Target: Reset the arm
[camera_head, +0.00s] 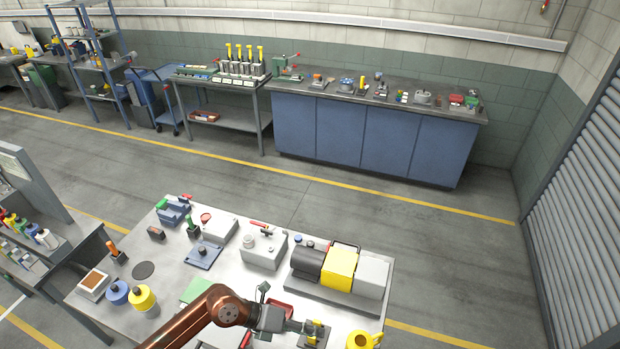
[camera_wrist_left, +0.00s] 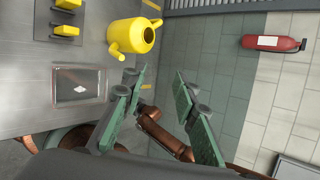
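My left arm, copper coloured, reaches in from the bottom of the head view over the near worktable (camera_head: 165,258). My left gripper (camera_head: 285,312) is above the front part of that table. In the left wrist view my left gripper (camera_wrist_left: 160,80) has its two green-lined fingers spread apart with nothing between them. A yellow can with a spout (camera_wrist_left: 130,37) stands on the table beyond the fingers. It also shows at the bottom of the head view (camera_head: 360,341). My right gripper is not in view in the head view.
A grey, black and yellow pump (camera_head: 340,268) stands at the table's right. Grey housings (camera_head: 264,250), a blue vise (camera_head: 173,213) and yellow and blue round parts (camera_head: 142,297) stand farther back and left. A blue cabinet bench (camera_head: 365,138) lines the far wall, with open floor between.

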